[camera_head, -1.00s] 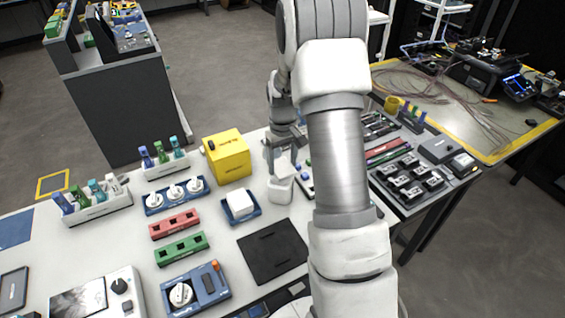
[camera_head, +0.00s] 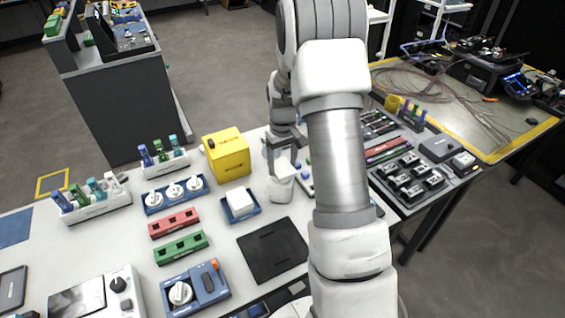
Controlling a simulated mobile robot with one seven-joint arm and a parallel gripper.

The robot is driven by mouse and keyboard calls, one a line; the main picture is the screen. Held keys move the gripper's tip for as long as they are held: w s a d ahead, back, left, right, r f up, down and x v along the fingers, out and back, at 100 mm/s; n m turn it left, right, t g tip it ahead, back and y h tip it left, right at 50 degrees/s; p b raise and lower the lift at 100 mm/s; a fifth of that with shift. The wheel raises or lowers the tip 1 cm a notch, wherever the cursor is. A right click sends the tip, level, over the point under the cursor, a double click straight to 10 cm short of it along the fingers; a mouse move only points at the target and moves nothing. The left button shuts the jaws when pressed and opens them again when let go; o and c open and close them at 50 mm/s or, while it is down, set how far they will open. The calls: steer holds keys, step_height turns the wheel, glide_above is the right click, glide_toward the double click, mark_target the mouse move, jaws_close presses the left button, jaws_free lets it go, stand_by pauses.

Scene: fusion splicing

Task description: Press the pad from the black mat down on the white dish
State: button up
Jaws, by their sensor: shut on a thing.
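The pad is at the top of the white dish (camera_head: 281,190), a pale cup-like vessel standing on the table. Pad and dish are close in colour, so I cannot tell whether the pad touches the dish or is just above it. The black mat (camera_head: 272,250) lies nearer on the table, with no pad visible on it.
A yellow box (camera_head: 227,158) stands left of the gripper. A blue tray (camera_head: 256,210) holding a white block (camera_head: 240,202) is left of the dish. My arm hides the table to the right. Bottle racks and red and green holders fill the left side.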

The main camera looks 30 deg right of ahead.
steer(key=shift+f, duration=0.15)
stand_by(0.3)
steer(key=shift+r+p, duration=1.9)
steer(key=shift+r, duration=1.15)
